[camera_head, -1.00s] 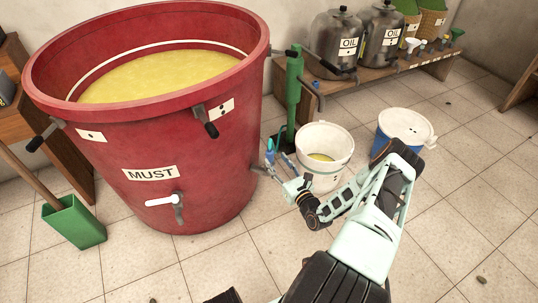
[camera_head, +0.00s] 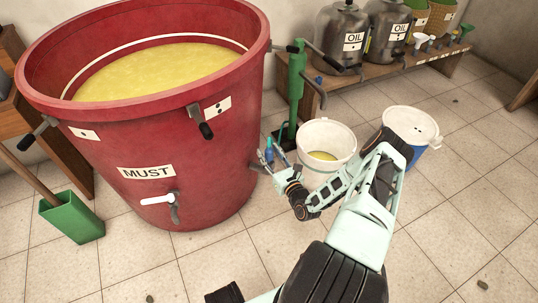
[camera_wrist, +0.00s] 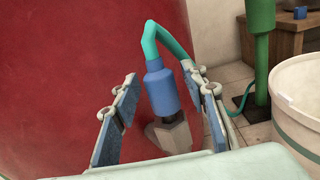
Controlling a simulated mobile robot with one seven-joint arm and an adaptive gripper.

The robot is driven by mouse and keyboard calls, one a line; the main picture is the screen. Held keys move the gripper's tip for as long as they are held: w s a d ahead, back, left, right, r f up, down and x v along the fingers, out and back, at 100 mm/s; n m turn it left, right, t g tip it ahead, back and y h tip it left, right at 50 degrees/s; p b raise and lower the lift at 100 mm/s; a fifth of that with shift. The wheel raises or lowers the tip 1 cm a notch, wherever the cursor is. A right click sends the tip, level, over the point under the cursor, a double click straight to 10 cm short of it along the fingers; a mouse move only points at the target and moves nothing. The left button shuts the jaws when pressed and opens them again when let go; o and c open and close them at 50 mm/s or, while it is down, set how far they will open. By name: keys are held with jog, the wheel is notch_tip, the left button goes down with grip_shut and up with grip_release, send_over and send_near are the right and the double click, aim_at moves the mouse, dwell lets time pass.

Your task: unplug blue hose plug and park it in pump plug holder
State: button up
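The blue hose plug (camera_wrist: 160,88) sits upright in a grey socket (camera_wrist: 168,133) beside the red vat, with a teal hose (camera_wrist: 165,35) bending from its top. The plug also shows small in the head view (camera_head: 269,151). My gripper (camera_wrist: 163,112) is open, with one blue-padded finger on each side of the plug. A gap shows at both fingers. In the head view, my gripper (camera_head: 274,166) is low by the vat's right side. The green pump (camera_head: 296,85) stands behind it. I cannot make out the pump's plug holder for certain.
The red must vat (camera_head: 150,130) fills the left. A white bucket (camera_head: 327,140) stands close to the right of my gripper, and a blue bucket with a white lid (camera_head: 411,126) is farther right. Oil cans (camera_head: 341,40) stand on a bench behind. The front floor is mostly clear.

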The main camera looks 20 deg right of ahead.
grip_shut()
jog(key=shift+r, duration=0.15)
